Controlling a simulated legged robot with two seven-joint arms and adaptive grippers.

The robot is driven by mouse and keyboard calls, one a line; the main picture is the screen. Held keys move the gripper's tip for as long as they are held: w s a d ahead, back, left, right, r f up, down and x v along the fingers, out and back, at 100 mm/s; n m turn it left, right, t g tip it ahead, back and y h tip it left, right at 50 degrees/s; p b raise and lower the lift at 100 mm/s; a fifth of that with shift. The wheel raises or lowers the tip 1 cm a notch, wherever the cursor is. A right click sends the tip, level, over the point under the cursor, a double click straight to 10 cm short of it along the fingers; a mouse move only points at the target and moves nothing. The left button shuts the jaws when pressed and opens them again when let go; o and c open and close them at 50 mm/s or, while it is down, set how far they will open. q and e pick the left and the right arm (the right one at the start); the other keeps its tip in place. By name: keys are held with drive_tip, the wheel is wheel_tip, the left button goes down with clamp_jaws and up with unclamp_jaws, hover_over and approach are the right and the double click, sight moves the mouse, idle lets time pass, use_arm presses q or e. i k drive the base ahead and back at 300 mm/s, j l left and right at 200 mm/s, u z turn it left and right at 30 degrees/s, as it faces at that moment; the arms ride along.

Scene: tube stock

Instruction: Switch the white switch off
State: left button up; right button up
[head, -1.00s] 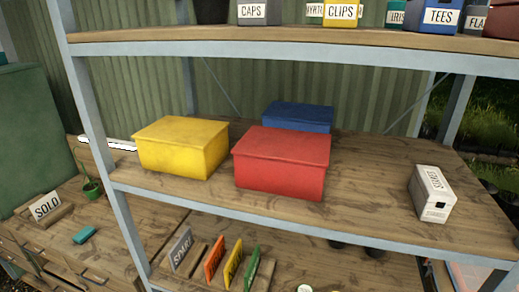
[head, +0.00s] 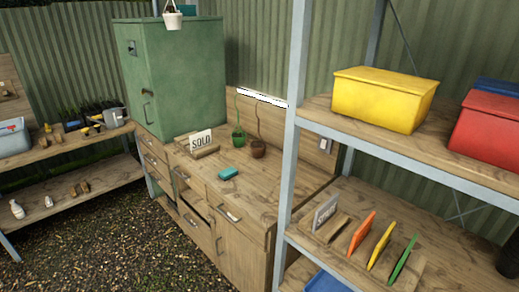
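A small pale switch plate (head: 325,145) is on the wooden backboard at the right end of the workbench, just right of the shelf's front post. It is small in the head view, and I cannot tell its position. A bright white light strip (head: 262,97) runs along the top of the backboard and looks lit. Neither of my grippers is in view.
The workbench (head: 285,188) holds a SOLD sign (head: 201,140), a teal block (head: 228,173) and two potted plants. A green cabinet (head: 180,75) stands at its left. The metal shelf post (head: 293,130) stands before the bench's right end. Gravel floor (head: 120,240) is clear at left.

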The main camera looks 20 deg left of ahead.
sight(323, 142)
drive_tip(key=j+u, duration=0.1)
drive_tip(key=i+j+z, duration=0.35)
drive_tip(key=j, duration=0.25)
drive_tip(key=i+j+z, duration=0.15)
drive_tip(key=j, duration=0.2)
drive_tip(key=i+j+z, duration=0.15)
drive_tip(key=j, duration=0.2)
drive_tip(key=i+j+z, duration=0.2)
drive_tip(key=j, duration=0.2)
drive_tip(key=j+z, duration=0.15)
drive_tip(key=j, duration=0.2)
